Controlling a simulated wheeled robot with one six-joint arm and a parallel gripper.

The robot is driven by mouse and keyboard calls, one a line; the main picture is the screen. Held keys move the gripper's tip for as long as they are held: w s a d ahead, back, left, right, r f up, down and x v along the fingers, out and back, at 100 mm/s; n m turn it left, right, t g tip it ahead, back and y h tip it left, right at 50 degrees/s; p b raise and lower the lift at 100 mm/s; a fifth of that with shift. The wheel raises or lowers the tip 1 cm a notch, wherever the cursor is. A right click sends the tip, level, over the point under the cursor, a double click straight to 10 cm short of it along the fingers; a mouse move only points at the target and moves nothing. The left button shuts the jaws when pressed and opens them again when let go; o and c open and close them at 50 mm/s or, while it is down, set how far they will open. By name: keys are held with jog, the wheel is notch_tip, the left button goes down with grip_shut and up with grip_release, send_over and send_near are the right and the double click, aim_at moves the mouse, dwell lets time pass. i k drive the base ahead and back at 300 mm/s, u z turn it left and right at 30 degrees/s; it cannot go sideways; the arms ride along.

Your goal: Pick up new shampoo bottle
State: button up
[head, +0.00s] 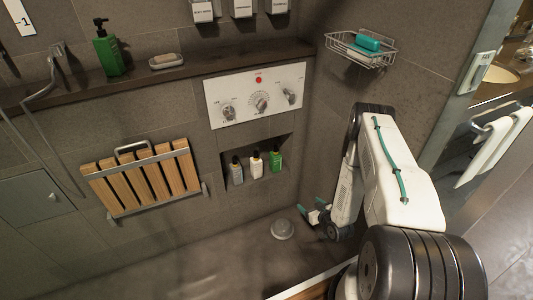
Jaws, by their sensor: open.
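Three small bottles with black caps stand in a wall niche: a grey one (236,173), a white one (256,167) and a green one (275,161). A larger green pump bottle (107,50) stands on the ledge at upper left. Their labels are too small to read, so I cannot tell which is the new shampoo bottle. My gripper (306,214) is low, to the right of and below the niche, apart from all the bottles. It is open and looks empty. My arm partly hides it.
A round grey object (283,229) lies on the floor beside my gripper. A folded slatted wooden seat (140,180) is on the wall left of the niche. A control panel (255,94) is above the niche. A wire soap basket (360,48) hangs on the right wall.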

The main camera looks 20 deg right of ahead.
aim_at(275, 155)
jog(key=i, duration=0.95)
jog(key=z, duration=0.05)
